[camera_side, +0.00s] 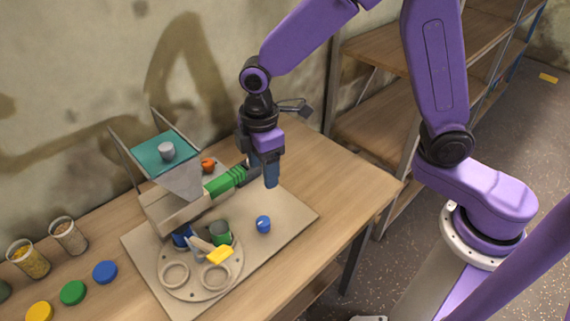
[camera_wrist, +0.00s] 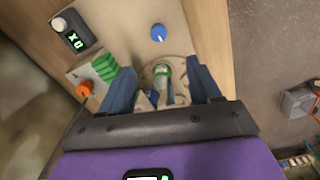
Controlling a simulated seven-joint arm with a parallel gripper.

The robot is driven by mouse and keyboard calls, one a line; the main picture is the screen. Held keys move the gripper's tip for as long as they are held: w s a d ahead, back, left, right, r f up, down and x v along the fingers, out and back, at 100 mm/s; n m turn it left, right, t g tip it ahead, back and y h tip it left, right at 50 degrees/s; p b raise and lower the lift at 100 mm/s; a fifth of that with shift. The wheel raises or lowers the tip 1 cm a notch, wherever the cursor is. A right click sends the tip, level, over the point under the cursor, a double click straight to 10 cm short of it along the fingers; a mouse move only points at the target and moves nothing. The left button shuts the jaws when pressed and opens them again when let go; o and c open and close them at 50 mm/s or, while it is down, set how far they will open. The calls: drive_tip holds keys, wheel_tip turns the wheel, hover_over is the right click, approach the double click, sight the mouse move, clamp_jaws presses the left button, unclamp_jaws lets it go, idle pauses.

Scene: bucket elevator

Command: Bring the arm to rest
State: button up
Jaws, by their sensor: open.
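My gripper (camera_side: 270,176) hangs pointing down above the board, at the right of the bucket elevator machine (camera_side: 178,205). In the wrist view its two blue fingers (camera_wrist: 164,92) are spread apart with nothing held between them. A green-banded cup (camera_wrist: 162,74) shows beyond the gap between the fingers. In the side view this green cup (camera_side: 220,232) stands on the round plate (camera_side: 205,285). A blue knob (camera_side: 263,224) sits on the board in front of my gripper, clear of the fingers.
A wooden table (camera_side: 335,180) carries the board (camera_side: 295,212). Clear cups (camera_side: 68,236) and coloured lids (camera_side: 73,292) stand at the left. A teal tray with a grey cup (camera_side: 167,150) tops the machine. A shelf rack (camera_side: 375,115) stands behind. The table's right end is clear.

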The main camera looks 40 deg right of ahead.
drive_tip(key=s+d+r+m, duration=0.1)
drive_tip(key=s+d+r, duration=0.2)
drive_tip(key=s+d, duration=0.4)
drive_tip(key=s+d+r+m, duration=0.1)
drive_tip(key=s+d+r, duration=0.2)
drive_tip(key=s+d, duration=0.5)
drive_tip(key=s, duration=0.7)
drive_tip(key=shift+s+d+m, duration=0.25)
drive_tip(key=shift+s+m, duration=0.05)
drive_tip(key=shift+m, duration=0.1)
